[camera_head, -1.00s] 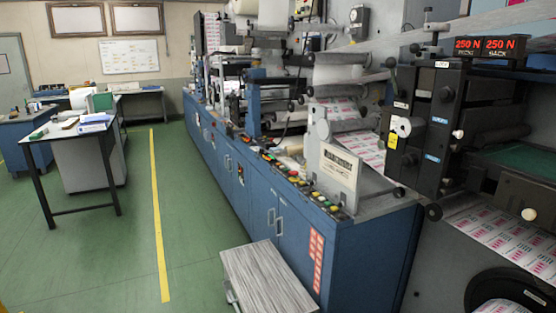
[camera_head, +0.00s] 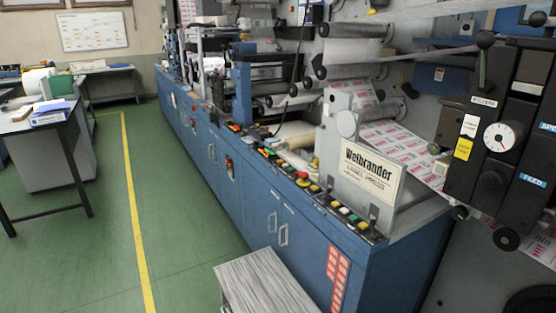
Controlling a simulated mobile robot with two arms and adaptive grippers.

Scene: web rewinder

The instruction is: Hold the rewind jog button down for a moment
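The label press (camera_head: 310,225) is a long blue machine running from the back left to the front right. A row of coloured buttons (camera_head: 344,212), red, yellow, green and white, lies along its top front edge. More coloured buttons (camera_head: 275,158) sit farther back along that edge. I cannot read their labels, so I cannot tell which is the rewind jog button. A black unit (camera_head: 500,95) at the right carries a white dial (camera_head: 499,137), a yellow label (camera_head: 463,149), black knobs and a blue "FEED" label (camera_head: 533,180). Neither of my grippers is in view.
A grey-topped step or low cart (camera_head: 262,280) stands on the floor against the press front. A table (camera_head: 25,125) with papers stands at the left. The green floor (camera_head: 185,210) between them is clear, with a yellow line (camera_head: 134,210) along it.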

